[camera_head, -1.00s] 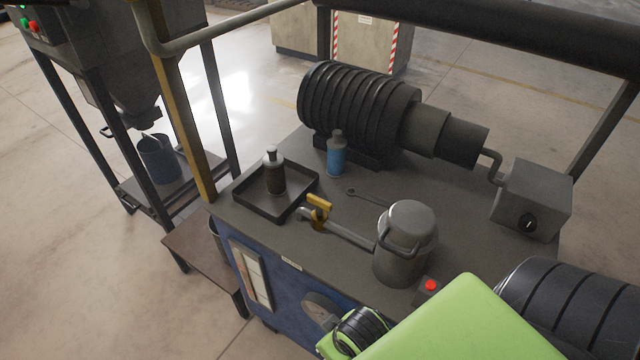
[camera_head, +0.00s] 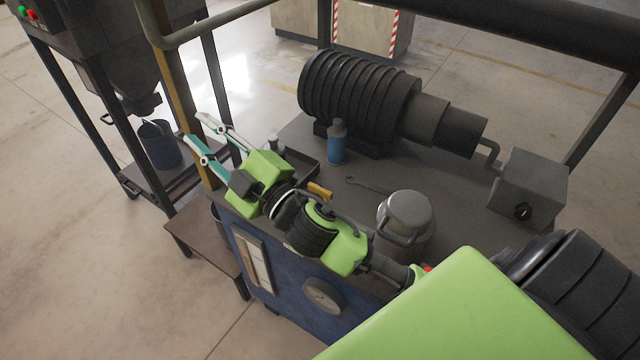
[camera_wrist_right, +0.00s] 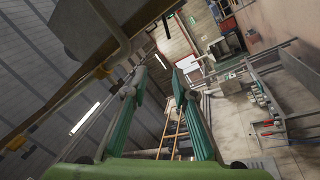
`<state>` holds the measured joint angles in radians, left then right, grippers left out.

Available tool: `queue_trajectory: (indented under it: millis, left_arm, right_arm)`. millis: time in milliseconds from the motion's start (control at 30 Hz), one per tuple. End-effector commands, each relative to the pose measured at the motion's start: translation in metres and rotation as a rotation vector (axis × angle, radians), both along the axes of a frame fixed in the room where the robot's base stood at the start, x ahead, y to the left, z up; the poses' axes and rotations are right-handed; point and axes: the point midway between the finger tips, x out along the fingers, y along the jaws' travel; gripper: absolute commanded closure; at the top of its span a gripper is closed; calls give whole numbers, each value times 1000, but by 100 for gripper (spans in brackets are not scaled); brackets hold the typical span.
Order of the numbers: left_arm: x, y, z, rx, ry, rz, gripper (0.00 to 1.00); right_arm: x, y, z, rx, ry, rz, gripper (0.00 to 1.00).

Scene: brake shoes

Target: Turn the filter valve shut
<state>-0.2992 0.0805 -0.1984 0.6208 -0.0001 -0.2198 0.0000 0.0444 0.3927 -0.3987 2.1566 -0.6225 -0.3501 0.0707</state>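The filter valve shows only as a yellow handle (camera_head: 319,190) on the bench in the head view, beside my right forearm. Its body and pipe, and how far it is turned, are hidden behind my arm. A grey lidded canister (camera_head: 405,213), likely the filter, stands to its right. My right gripper (camera_head: 194,127) is open and empty, its two teal fingers spread up and left, past the valve and the bench's left end. In the right wrist view my gripper (camera_wrist_right: 159,74) is also open with nothing between the fingers. My left gripper is not in view.
A blue bottle (camera_head: 336,144), a wrench (camera_head: 366,185) and a black ribbed motor (camera_head: 355,90) are on the bench. A tray (camera_head: 303,165) is partly behind my gripper. A yellow post (camera_head: 176,100) stands close to the fingers. A grey box (camera_head: 530,180) is at right.

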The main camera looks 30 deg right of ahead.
Motion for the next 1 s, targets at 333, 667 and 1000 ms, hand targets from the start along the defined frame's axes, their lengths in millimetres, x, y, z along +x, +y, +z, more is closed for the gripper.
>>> queue_trajectory:
  millis: [333, 667, 1000]
  left_arm:
    - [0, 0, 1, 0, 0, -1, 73]
    - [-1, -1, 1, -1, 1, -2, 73]
    - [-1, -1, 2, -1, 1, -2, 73]
  right_arm:
    - [-59, 141, 54, -711, -661, 616, 75]
    - [-56, 39, -86, -1656, -585, 1249, 75]
    - [-45, -183, -85, -2132, 97, 1546, 75]
